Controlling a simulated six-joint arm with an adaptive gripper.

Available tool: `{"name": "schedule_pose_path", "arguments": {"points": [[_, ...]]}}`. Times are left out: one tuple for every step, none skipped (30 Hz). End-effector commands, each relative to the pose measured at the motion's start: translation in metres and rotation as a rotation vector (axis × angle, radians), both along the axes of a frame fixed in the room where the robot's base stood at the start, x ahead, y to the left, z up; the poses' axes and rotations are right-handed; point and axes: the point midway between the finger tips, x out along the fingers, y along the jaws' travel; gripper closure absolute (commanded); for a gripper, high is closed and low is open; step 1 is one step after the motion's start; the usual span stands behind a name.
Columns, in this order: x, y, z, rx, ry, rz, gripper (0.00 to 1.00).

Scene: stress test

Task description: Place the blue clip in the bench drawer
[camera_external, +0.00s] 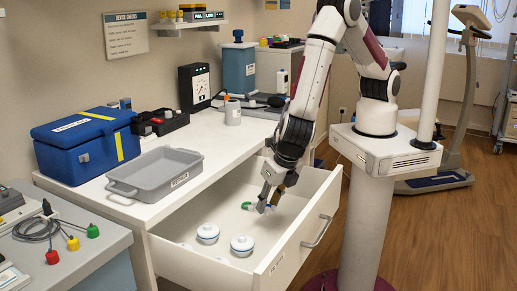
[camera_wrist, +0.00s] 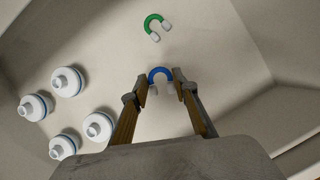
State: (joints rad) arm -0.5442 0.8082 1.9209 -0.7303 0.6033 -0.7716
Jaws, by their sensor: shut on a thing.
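The blue clip (camera_wrist: 158,72) is a small U-shaped piece with pale ends, seen between my fingertips in the wrist view. My gripper (camera_wrist: 160,92) is shut on it. In the external view my gripper (camera_external: 267,196) points down inside the open bench drawer (camera_external: 305,217), low over its floor. I cannot tell whether the clip touches the drawer floor. A green clip of the same shape (camera_wrist: 153,24) lies on the drawer floor just beyond the blue one; in the external view the clips are small and partly hidden by my fingers.
Several white round containers with blue bands (camera_wrist: 68,82) stand in the drawer, left of my gripper in the wrist view. The drawer walls rise around it. On the bench top are a grey tray (camera_external: 158,172) and a blue case (camera_external: 85,145). The drawer floor around the green clip is clear.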

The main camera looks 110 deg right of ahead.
Motion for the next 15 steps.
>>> {"name": "schedule_pose_path", "arguments": {"points": [[0.000, 0.000, -0.002, -0.001, 0.001, 0.001, 0.82], [0.000, 0.000, -0.004, -0.001, 0.002, 0.000, 0.82], [-0.001, 0.000, -0.007, -0.001, 0.002, 0.000, 0.82], [-0.001, 0.000, -0.009, 0.000, 0.002, 0.000, 0.82], [-0.001, 0.000, -0.012, -0.001, 0.002, 0.000, 0.82], [-0.001, 0.000, -0.015, -0.001, 0.002, 0.001, 0.82], [-0.001, 0.000, -0.019, -0.001, 0.003, 0.001, 0.82], [-0.001, -0.001, -0.022, -0.001, 0.003, 0.001, 0.82], [-0.001, 0.000, -0.025, -0.001, 0.003, 0.000, 0.82], [-0.001, 0.000, -0.028, -0.001, 0.002, 0.000, 0.82], [-0.001, 0.000, -0.030, -0.001, 0.002, 0.000, 0.82], [-0.001, 0.000, -0.033, -0.001, 0.002, 0.001, 0.82], [-0.001, 0.000, -0.034, -0.001, 0.002, 0.001, 0.82], [-0.001, 0.000, -0.035, 0.000, 0.002, 0.001, 0.82], [0.000, 0.000, -0.036, 0.000, 0.002, 0.001, 0.82]]}}
